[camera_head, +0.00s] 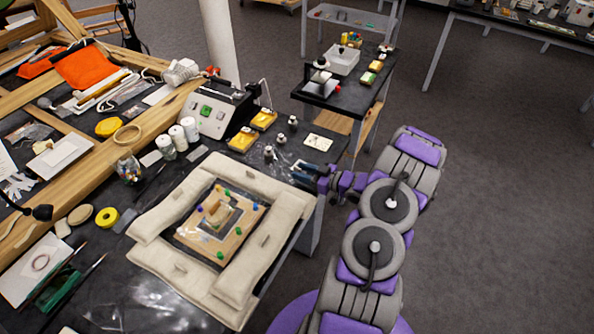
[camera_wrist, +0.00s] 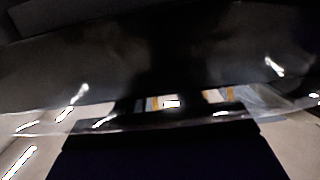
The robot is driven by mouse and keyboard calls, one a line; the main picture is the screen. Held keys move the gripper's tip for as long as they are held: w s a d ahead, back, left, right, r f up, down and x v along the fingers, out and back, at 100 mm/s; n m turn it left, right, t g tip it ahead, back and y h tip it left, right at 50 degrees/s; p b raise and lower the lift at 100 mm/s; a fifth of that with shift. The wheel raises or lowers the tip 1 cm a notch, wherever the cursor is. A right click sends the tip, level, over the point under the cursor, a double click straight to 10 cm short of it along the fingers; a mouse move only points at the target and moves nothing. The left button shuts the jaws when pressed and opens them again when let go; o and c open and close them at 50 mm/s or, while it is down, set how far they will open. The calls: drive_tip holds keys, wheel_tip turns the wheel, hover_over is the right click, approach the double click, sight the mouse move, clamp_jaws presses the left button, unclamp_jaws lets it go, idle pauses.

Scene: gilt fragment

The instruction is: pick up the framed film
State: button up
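My gripper (camera_head: 312,172) is at the right edge of the dark worktable, at the end of my purple and grey arm. It is small and dark in the head view, so its fingers are hard to make out. A shiny, clear sheet (camera_head: 284,158), perhaps the framed film, lies on the table just left of the gripper; its frame is not clear. In the wrist view, a dark glossy surface (camera_wrist: 70,65) fills the upper part very close to the camera. A dark block covers the bottom middle. I cannot tell whether the gripper touches or holds anything.
Beige padded cushions (camera_head: 170,262) surround a wooden board (camera_head: 238,240) with coloured pins. A white dotted card (camera_head: 318,142), small bottles, yellow boxes (camera_head: 243,139) and a control box (camera_head: 208,115) stand near the gripper. A side table (camera_head: 345,95) is behind. Floor at right is clear.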

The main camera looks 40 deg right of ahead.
sight(294, 168)
drive_tip(key=shift+w+d+f, duration=0.15)
drive_tip(key=shift+d+f, duration=0.05)
drive_tip(key=shift+d, duration=0.15)
drive_tip(key=w, duration=0.1)
drive_tip(key=w+d+f, duration=0.1)
drive_tip(key=shift+w+d+b, duration=0.2)
drive_tip(key=shift+w+b, duration=0.15)
drive_tip(key=shift+b, duration=0.05)
drive_tip(key=a, duration=0.1)
drive_tip(key=w+a, duration=0.1)
drive_tip(key=shift+w+a, duration=0.25)
drive_tip(key=shift+a, duration=0.35)
drive_tip(key=shift+d+f, duration=0.1)
drive_tip(key=shift+d, duration=0.45)
drive_tip(key=c, duration=0.4)
drive_tip(key=shift+s+a, duration=0.1)
clamp_jaws()
